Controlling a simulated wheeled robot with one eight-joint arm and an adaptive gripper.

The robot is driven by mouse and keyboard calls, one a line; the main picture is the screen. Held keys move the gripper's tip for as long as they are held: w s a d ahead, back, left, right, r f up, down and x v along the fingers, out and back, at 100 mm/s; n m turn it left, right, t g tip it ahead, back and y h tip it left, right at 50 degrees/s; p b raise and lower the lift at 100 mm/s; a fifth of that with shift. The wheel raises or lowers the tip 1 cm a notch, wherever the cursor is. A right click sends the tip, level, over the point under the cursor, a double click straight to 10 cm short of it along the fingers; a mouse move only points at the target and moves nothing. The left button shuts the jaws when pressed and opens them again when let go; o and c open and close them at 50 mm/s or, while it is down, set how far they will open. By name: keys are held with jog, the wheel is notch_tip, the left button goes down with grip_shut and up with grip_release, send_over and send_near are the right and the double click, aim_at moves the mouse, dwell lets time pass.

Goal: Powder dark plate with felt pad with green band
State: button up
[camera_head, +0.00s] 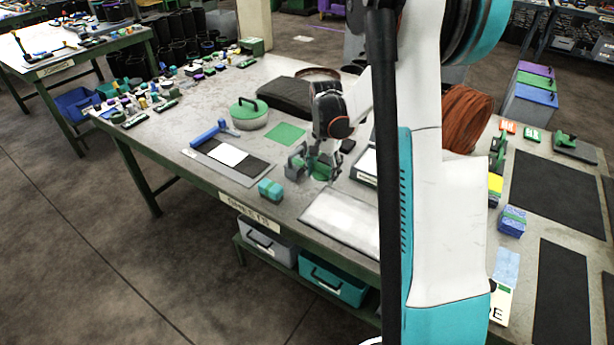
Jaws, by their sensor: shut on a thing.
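My gripper (318,172) is low over the middle of the bench, near the left edge of a pale tray. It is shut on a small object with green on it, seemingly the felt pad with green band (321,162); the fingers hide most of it. I cannot tell whether the pad touches anything below. A dark plate (257,168) lies flat to the left, with a white area in its middle and a blue-handled tool at its back edge. Other flat dark sheets (562,190) lie at the right, so which one is the plate is unclear.
A pale flat tray (342,218) lies at the front edge. A teal block (270,189) stands left of it. A round green-lidded tin (249,113), a green square (285,132) and a dark case (285,97) lie behind. A blue block (512,221) is at the right. My arm hides the bench's centre right.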

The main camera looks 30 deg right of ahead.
jog(key=shift+r+p, duration=0.55)
jog(key=shift+r, duration=0.6)
